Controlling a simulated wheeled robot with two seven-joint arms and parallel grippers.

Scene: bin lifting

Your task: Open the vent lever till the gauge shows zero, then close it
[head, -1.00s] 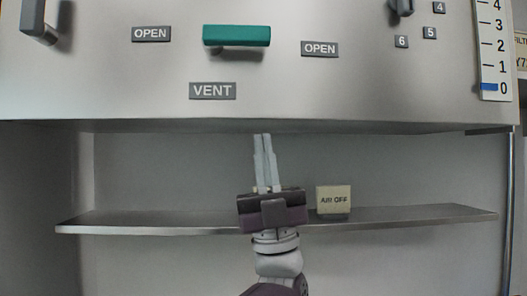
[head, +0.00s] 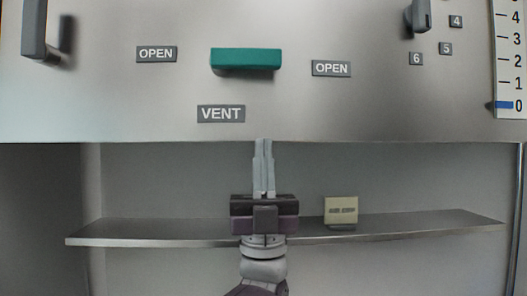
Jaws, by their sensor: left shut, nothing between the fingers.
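The green vent lever (head: 246,59) lies level on the grey panel, between two OPEN labels and above the VENT label (head: 221,114). The gauge (head: 509,60) is at the right edge, and its blue marker (head: 504,105) sits at 0. My left gripper (head: 263,145) points up, with its fingers together and empty. Its tips are at the panel's lower edge, below the VENT label and apart from the lever. My right gripper is not in view.
A shelf (head: 400,225) runs below the panel, with a small cream sign block (head: 341,211) standing on it right of my gripper. A dark handle (head: 36,28) is at the upper left of the panel. A knob (head: 418,16) with number labels is at the upper right.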

